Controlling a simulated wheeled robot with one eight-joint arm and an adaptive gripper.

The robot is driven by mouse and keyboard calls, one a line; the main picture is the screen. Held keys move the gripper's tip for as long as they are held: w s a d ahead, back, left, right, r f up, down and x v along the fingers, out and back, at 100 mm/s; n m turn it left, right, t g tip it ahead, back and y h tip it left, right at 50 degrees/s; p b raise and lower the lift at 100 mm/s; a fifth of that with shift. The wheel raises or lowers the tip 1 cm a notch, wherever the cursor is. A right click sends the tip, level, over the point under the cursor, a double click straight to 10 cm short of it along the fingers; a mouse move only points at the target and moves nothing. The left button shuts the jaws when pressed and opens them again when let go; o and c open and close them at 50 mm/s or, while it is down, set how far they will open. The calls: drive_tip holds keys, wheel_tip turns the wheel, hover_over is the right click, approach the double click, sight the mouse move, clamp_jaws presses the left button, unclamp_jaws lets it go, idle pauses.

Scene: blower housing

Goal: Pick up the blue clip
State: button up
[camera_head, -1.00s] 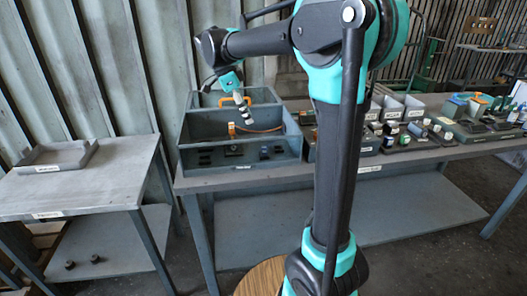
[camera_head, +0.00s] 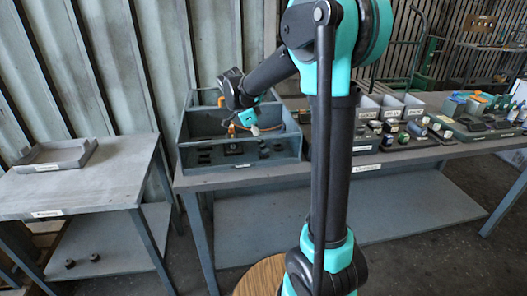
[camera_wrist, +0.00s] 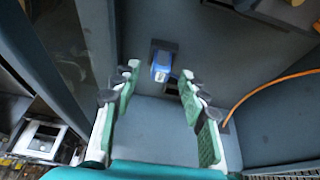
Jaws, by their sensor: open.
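The blue clip (camera_wrist: 161,66) shows in the wrist view, sitting on a small dark base on the grey surface inside the housing. My gripper (camera_wrist: 164,78) is open in the wrist view, with one green-padded finger on each side of the clip's line. The clip appears between and just beyond the fingertips; I cannot tell the exact gap, and nothing is held. In the head view my gripper (camera_head: 252,128) is low inside the grey blower housing (camera_head: 215,170). The clip cannot be made out there.
An orange cable (camera_wrist: 265,90) curves to the right of my gripper in the wrist view. The housing's walls stand around it. Grey bins (camera_head: 390,106) and several small parts lie on the bench to the right. A grey tray (camera_head: 55,155) rests on the left table.

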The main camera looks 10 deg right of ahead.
drive_tip(key=shift+d+f, duration=0.1)
drive_tip(key=shift+f, duration=0.15)
drive_tip(key=shift+c, duration=0.6)
drive_tip(key=c, duration=0.9)
drive_tip(key=shift+o, duration=0.2)
